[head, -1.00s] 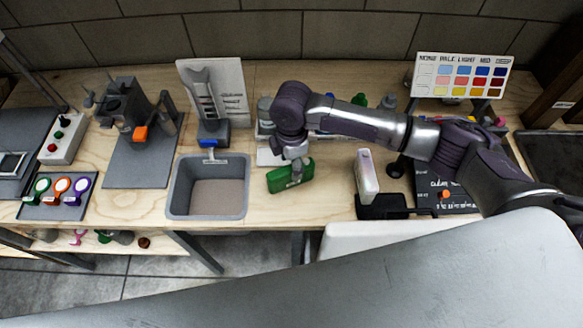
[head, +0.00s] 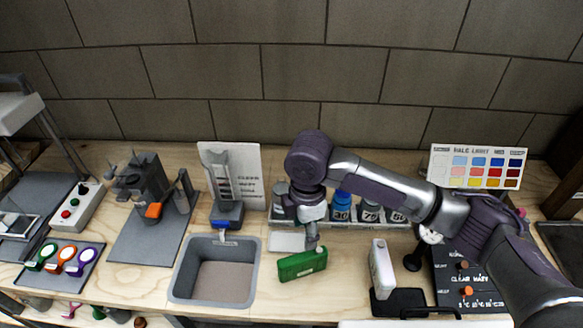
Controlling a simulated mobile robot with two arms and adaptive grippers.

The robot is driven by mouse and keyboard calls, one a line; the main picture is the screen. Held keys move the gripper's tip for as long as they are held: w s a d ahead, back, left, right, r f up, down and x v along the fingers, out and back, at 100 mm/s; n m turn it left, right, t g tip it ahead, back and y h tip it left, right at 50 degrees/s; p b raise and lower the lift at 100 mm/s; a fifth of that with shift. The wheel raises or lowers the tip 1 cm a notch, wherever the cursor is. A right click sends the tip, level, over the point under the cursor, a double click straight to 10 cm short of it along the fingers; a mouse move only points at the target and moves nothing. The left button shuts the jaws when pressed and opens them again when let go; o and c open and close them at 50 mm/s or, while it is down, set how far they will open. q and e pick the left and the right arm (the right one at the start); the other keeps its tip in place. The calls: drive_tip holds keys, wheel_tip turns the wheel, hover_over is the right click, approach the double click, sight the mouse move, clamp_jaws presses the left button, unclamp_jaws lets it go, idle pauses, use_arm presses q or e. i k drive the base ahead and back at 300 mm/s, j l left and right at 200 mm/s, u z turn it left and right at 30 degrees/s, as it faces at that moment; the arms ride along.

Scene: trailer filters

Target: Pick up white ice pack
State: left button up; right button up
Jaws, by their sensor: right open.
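My left gripper is not in view.
A grey bin (head: 214,298) sits left of the green block. Labelled bottles (head: 341,206) stand in a row behind my right wrist. A dark board (head: 475,275) and colour chart (head: 476,166) are at right. Bare wood lies between the green and white blocks.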

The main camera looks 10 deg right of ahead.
sight(383, 275)
drive_tip(key=k+j, duration=1.25)
